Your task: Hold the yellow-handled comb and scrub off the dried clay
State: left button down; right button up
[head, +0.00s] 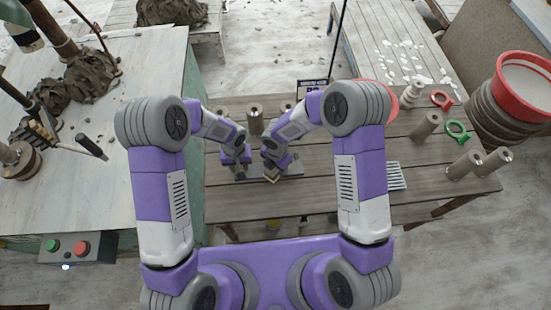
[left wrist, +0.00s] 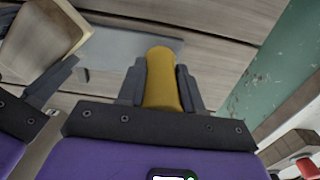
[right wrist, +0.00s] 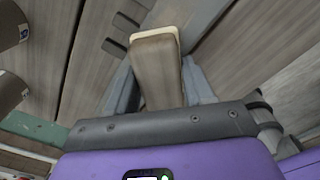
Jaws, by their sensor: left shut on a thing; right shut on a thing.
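My left gripper (left wrist: 162,88) is shut on the yellow handle (left wrist: 161,72) of the comb, which stands up between its fingers. A flat grey strip (left wrist: 125,45) lies behind the handle; I cannot tell whether it is the comb's toothed part. My right gripper (right wrist: 160,85) is shut on a wooden block with a pale edge (right wrist: 155,65), likely a brush; it also shows in the left wrist view (left wrist: 42,38). In the head view my left gripper (head: 237,165) and right gripper (head: 273,168) are close together, low over the wooden table (head: 330,205). Dried clay on the comb is not discernible.
Several grey-brown cylinders (head: 254,120) stand at the table's back and right. Green rings (head: 457,131) and a white slatted piece (head: 396,176) lie to the right. A side table with clay lumps (head: 92,72) and a button box (head: 75,247) is at left. The table's front is clear.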

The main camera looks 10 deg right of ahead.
jog(key=s, duration=0.2)
jog(key=shift+s+d+f, duration=0.1)
jog(key=shift+s+d, duration=0.05)
jog(key=shift+s, duration=0.15)
jog(key=shift+w+d, duration=0.1)
jog(key=shift+d, duration=0.7)
jog(key=shift+w+d, duration=0.2)
jog(key=shift+w, duration=3.1)
jog(key=shift+w+d, duration=0.15)
jog(key=shift+w, duration=0.05)
jog(key=shift+d, duration=0.8)
jog(key=shift+s+d, duration=0.1)
jog(key=shift+s, duration=3.35)
jog(key=shift+d, duration=1)
jog(key=shift+w, duration=3.4)
notch_tip(320, 180, up, 3)
jog(key=shift+w+f, duration=0.1)
jog(key=shift+r, duration=2.8)
